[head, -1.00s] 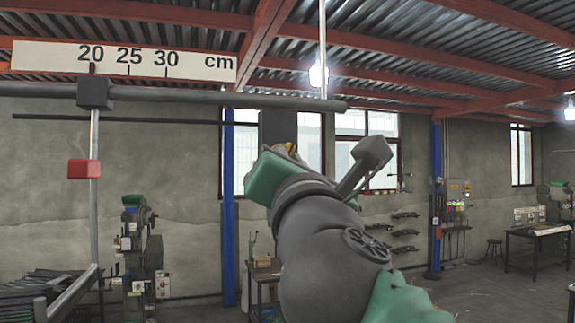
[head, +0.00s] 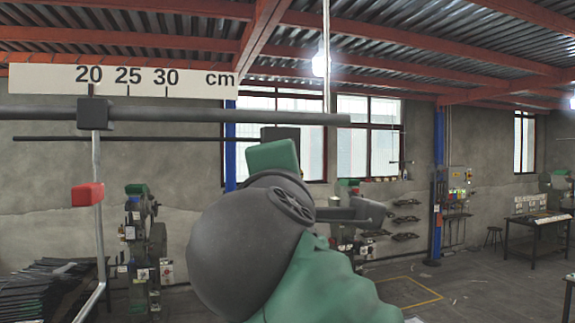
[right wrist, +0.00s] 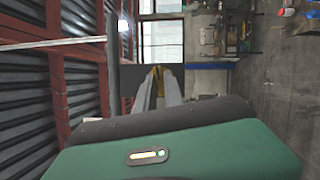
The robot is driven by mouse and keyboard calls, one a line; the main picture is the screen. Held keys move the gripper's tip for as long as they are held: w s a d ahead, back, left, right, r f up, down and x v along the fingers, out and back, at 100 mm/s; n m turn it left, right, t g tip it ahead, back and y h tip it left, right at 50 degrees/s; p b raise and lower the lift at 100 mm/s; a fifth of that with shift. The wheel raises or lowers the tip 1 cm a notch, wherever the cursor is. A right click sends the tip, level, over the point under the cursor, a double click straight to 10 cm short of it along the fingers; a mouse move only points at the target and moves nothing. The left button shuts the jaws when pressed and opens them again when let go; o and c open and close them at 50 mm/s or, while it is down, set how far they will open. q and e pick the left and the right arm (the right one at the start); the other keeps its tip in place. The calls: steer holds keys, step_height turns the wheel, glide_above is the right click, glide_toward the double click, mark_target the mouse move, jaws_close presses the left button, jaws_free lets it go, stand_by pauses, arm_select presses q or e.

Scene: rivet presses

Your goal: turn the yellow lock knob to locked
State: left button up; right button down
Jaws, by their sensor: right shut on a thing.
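The yellow lock knob (right wrist: 157,72) shows as a small patch between the far ends of my right gripper's fingers in the right wrist view. My right gripper (right wrist: 157,80) is shut on it, its two grey fingers either side of the yellow. The knob's pointer and its locked mark cannot be made out. In the head view my own right arm hides the gripper and the knob. A dark block (head: 280,133) on the bar shows just above the arm. My left gripper is in neither view.
A grey horizontal bar (head: 220,115) crosses the left half, under a white centimetre scale (head: 60,80). A vertical rod (head: 326,60) rises near the bar's end.

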steer(key=shift+w+a+f+m+g+p, duration=0.1)
steer(key=shift+m+g+p, duration=0.3)
steer(key=shift+m+p, duration=0.45)
steer(key=shift+f+m, duration=0.15)
steer(key=shift+m, duration=0.1)
steer(key=c, duration=1.6)
jaws_free()
steer(key=shift+o, duration=0.7)
steer(key=shift+r, duration=0.2)
